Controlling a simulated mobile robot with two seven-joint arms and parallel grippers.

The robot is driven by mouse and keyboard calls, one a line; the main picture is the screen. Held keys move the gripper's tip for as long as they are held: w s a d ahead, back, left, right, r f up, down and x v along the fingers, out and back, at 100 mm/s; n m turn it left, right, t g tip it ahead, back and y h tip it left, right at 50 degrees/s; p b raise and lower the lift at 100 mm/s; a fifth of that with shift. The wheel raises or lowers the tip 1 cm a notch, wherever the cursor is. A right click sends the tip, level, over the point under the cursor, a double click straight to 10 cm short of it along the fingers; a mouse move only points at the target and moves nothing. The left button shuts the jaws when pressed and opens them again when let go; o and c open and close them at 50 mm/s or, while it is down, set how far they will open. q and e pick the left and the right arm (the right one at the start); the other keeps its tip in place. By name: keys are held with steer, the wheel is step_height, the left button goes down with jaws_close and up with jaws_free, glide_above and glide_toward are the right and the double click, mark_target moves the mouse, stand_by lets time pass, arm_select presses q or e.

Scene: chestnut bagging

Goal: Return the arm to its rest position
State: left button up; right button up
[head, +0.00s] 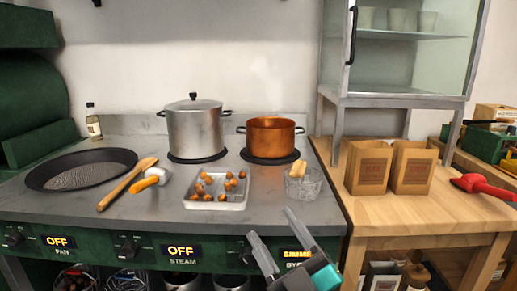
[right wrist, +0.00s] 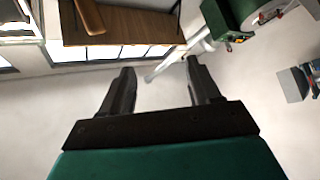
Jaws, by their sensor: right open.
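My right gripper (head: 282,240) is at the front edge of the stove, in front of the tray and the glass bowl. Its fingers are apart with nothing between them. The right wrist view shows the same gripper (right wrist: 160,80) open and empty, with pale floor behind its fingers. My left gripper is not in either view. Chestnuts (head: 210,190) lie in a metal tray (head: 240,203) on the stove. Two brown paper bags (head: 368,168) (head: 412,168) stand upright on the wooden table (head: 390,210).
A silver lidded pot (head: 194,130) and a copper pot (head: 270,138) sit on burners. A glass bowl (head: 303,186) stands right of the tray. A red-handled tool (head: 480,185) lies at far right.

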steer(key=s+d+f+m+g+h, duration=0.3)
steer(key=s+d+f+m, duration=0.1)
steer(key=f, duration=0.6)
steer(key=s+d+f+m+g+h, duration=0.3)
steer(key=s+d+f+m+h, duration=0.1)
steer(key=f, duration=0.6)
steer(key=s+d+f+m+g+h, duration=0.3)
steer(key=s+d+f+m, duration=0.1)
steer(key=f, duration=0.6)
arm_select(q)
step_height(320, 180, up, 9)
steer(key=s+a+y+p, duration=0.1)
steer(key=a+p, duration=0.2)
steer(key=p, duration=1)
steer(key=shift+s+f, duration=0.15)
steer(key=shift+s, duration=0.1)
arm_select(e)
step_height(320, 180, up, 9)
steer(key=s+d+h, duration=0.1)
steer(key=d, duration=0.1)
steer(key=shift+s+d+f, duration=0.15)
steer(key=shift+s+d, duration=0.15)
steer(key=shift+d, duration=0.1)
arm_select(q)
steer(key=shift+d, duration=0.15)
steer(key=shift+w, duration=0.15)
arm_select(e)
steer(key=shift+c, duration=0.2)
